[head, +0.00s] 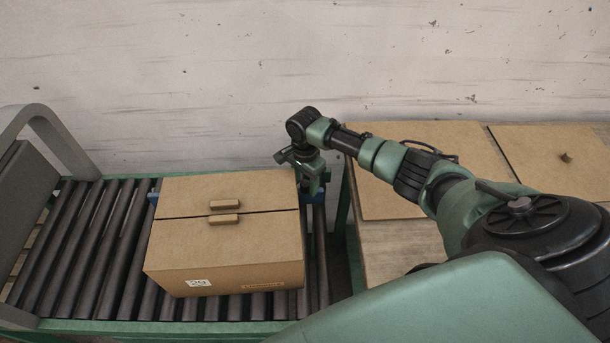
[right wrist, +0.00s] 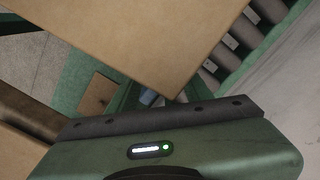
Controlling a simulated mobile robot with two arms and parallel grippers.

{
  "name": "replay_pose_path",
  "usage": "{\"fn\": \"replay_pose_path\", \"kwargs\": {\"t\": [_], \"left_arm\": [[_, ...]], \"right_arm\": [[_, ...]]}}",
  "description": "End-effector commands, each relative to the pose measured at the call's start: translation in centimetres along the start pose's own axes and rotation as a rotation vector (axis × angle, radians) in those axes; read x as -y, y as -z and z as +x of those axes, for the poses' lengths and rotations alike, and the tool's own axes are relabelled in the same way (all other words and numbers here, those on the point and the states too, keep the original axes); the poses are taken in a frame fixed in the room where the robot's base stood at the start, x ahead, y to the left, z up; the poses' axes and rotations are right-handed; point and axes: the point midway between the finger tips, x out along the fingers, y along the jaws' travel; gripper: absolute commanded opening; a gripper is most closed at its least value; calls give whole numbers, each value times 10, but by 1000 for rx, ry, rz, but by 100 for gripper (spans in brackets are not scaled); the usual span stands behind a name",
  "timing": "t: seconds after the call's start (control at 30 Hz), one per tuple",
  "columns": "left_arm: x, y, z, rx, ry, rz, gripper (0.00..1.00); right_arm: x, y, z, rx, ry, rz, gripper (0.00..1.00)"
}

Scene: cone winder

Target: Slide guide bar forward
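No full guide bar can be made out. A small blue piece shows at the box's far left edge (head: 153,198), and another blue part shows beside its right side (head: 319,197). They may belong to one bar hidden behind the box, but I cannot tell. My right gripper (head: 312,185) points down at the box's far right corner, close to the blue part. In the right wrist view a blue piece (right wrist: 149,97) shows just beyond the gripper body. The fingertips are hidden, so its opening and any contact are unclear. My left gripper is out of view.
A closed cardboard box (head: 230,258) stands on the roller conveyor (head: 85,245). A grey curved frame (head: 50,125) rises at the left end. Cardboard boxes (head: 430,150) lie on a surface at right. A pale wall (head: 220,80) stands behind. The left rollers are clear.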

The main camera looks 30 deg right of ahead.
Motion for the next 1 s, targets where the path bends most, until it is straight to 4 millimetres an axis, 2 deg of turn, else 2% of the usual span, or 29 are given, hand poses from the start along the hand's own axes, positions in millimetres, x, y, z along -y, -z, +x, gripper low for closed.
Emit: {"fn": "replay_pose_path", "kwargs": {"t": [0.27,0.5,0.7,1.0], "left_arm": [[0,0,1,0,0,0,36],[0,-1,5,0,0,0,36],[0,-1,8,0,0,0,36],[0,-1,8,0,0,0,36]], "right_arm": [[2,1,-9,-2,5,0,50],[1,0,-49,-3,6,-1,50],[0,0,-74,-2,3,0,50],[-1,-1,-80,-2,2,0,50]]}}
